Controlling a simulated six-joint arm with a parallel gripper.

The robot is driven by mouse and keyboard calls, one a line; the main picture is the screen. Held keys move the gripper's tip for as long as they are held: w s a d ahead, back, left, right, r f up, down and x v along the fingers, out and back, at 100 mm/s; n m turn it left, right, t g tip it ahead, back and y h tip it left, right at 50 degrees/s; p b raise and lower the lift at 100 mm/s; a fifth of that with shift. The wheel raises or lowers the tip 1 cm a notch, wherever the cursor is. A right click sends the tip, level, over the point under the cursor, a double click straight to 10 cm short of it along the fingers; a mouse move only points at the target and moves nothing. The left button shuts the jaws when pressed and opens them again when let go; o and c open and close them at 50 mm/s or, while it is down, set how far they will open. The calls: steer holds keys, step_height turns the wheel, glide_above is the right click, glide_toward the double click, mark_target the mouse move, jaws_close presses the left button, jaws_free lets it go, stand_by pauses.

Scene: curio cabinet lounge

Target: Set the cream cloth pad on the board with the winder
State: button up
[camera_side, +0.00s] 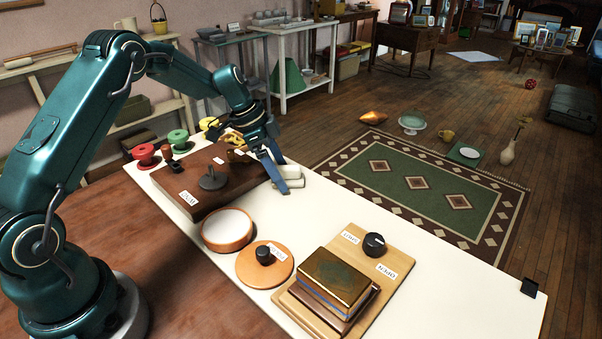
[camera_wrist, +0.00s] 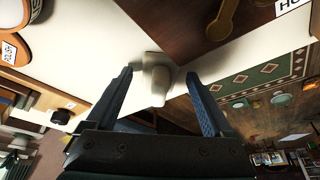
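The cream cloth pad (camera_side: 290,184) lies on the white table top just beyond the right corner of a dark brown board (camera_side: 236,188). It also shows in the wrist view (camera_wrist: 157,78) as a pale folded lump. My gripper (camera_side: 284,183) is over the pad; in the wrist view its two blue fingers (camera_wrist: 165,100) stand wide apart, one either side of the pad, with gaps. The dark board bears a dark knobbed piece (camera_side: 213,180), labels, and a brass key-like piece (camera_wrist: 226,15). I cannot tell for certain which piece is the winder.
A light wood board (camera_side: 390,288) carries a gold-lidded box (camera_side: 336,277) and a black knob (camera_side: 374,244). A round open tin (camera_side: 227,230) and its knobbed lid (camera_side: 265,265) sit nearby. Red (camera_side: 145,155) and green (camera_side: 178,139) spools stand behind. The table's right end is mostly clear.

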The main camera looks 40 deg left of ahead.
steer(key=shift+r, duration=0.15)
steer(key=s+r+n+y, duration=0.1)
steer(key=s+r, duration=0.3)
steer(key=r, duration=0.3)
steer(key=s+r+n, duration=0.1)
steer(key=s+r, duration=0.2)
steer(key=r, duration=0.5)
steer(key=s+d+n+t+y, duration=0.1)
steer(key=s+d+n, duration=0.2)
steer(key=s, duration=0.6)
steer(key=s+d+f+n+t+y, duration=0.1)
steer(key=s+d+n, duration=0.3)
steer(key=s, duration=0.5)
steer(key=shift+s+d+f, duration=0.25)
steer(key=shift+d, duration=0.25)
